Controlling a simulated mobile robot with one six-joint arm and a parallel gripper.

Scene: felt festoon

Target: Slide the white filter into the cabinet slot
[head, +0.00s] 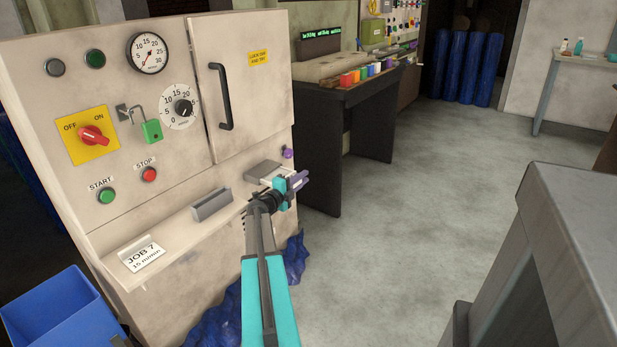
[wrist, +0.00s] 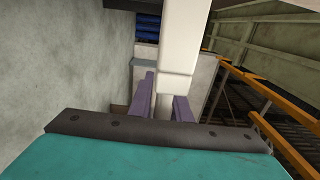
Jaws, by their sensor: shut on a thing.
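My gripper (head: 298,183) has teal and purple parts and is beside the right end of the cabinet's front shelf. In the wrist view, its purple fingers (wrist: 166,105) are shut on the white filter (wrist: 178,45), a pale upright piece that runs up past the top of the picture. The beige cabinet (head: 160,180) fills the left of the head view. A pale grey block (head: 265,170) is right behind the gripper at the cabinet; I cannot tell whether it is part of the filter or of the slot. The slot opening itself is not clearly seen.
A grey holder (head: 212,204) and a JOB 7 card (head: 142,257) are on the shelf. A purple knob (head: 288,153) is on the cabinet's right edge. A blue bin (head: 60,315) is lower left, a grey table (head: 575,240) right.

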